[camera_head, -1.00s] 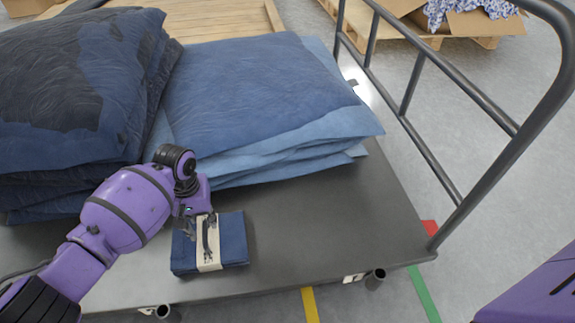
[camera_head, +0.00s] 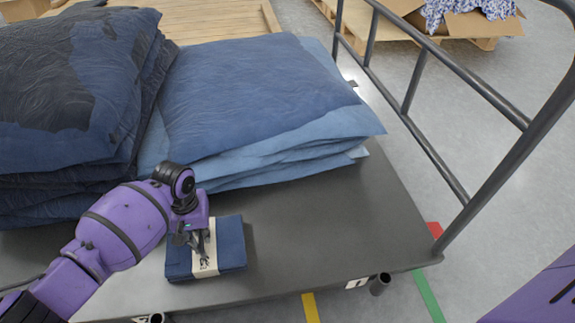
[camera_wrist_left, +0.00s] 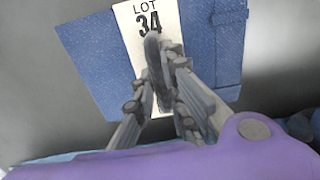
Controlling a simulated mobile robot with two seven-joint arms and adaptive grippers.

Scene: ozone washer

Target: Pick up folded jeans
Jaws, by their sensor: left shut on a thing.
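The folded jeans (camera_head: 231,243) are a flat dark blue bundle with a cream paper band (camera_head: 207,270) around the middle. They lie on the grey cart deck near its front edge. My left gripper (camera_head: 205,256) is over the bundle, pointing down, its fingers shut on the jeans at the band. In the left wrist view the jeans (camera_wrist_left: 88,62) fill the upper middle, and the band (camera_wrist_left: 145,20) reads "LOT 34". The gripper's fingers (camera_wrist_left: 166,55) come together over the band and hide part of it. No gap shows under the bundle. My right gripper is out of view.
A high dark blue denim stack (camera_head: 65,85) stands at left on the cart, and a lighter blue stack (camera_head: 255,90) lies behind the jeans. Bare cart deck (camera_head: 350,215) is free to the right, ending at a metal rail (camera_head: 490,180). A cardboard box (camera_head: 485,22) stands beyond.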

